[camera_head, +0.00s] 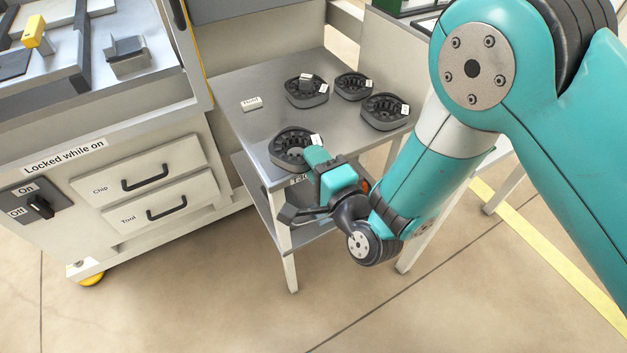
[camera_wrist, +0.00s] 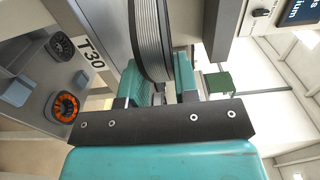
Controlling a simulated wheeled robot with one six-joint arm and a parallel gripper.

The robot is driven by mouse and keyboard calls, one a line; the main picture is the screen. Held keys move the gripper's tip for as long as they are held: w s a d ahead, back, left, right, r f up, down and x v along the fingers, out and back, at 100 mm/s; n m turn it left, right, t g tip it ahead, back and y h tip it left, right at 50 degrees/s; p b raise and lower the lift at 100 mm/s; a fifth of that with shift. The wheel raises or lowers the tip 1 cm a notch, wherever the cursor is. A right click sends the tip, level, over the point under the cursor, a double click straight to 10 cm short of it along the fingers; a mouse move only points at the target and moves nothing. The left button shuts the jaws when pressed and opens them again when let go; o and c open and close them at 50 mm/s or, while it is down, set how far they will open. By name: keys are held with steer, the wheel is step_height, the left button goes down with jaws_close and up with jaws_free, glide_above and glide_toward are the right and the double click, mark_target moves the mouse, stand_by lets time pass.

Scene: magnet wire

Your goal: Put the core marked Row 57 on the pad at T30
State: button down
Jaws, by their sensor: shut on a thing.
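My gripper (camera_head: 318,160) is at the front edge of the metal table (camera_head: 240,125). It is shut on a dark ring-shaped core (camera_head: 291,147) with inner teeth. The wrist view shows the core's ridged side (camera_wrist: 152,40) between the two teal fingers (camera_wrist: 158,92). The core is at the table's front corner; I cannot tell whether it rests there or hangs just above. Its white tag (camera_head: 316,140) is too small to read. The T30 label (camera_wrist: 90,52) is on the table's front edge close by. No pad is distinguishable beneath the core.
Three other tagged dark cores, left (camera_head: 306,92), back (camera_head: 353,86) and right (camera_head: 385,112), sit farther back on the table. A core with orange windings (camera_wrist: 65,107) is below the tabletop. A machine with drawers (camera_head: 150,185) stands left.

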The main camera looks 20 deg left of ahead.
steer(key=shift+f+b, duration=0.3)
steer(key=shift+f, duration=1.8)
steer(key=shift+f+b, duration=0.25)
steer(key=shift+b, duration=0.05)
steer(key=c, duration=0.9)
jaws_free()
steer(key=shift+o, duration=0.2)
steer(key=shift+r, duration=0.15)
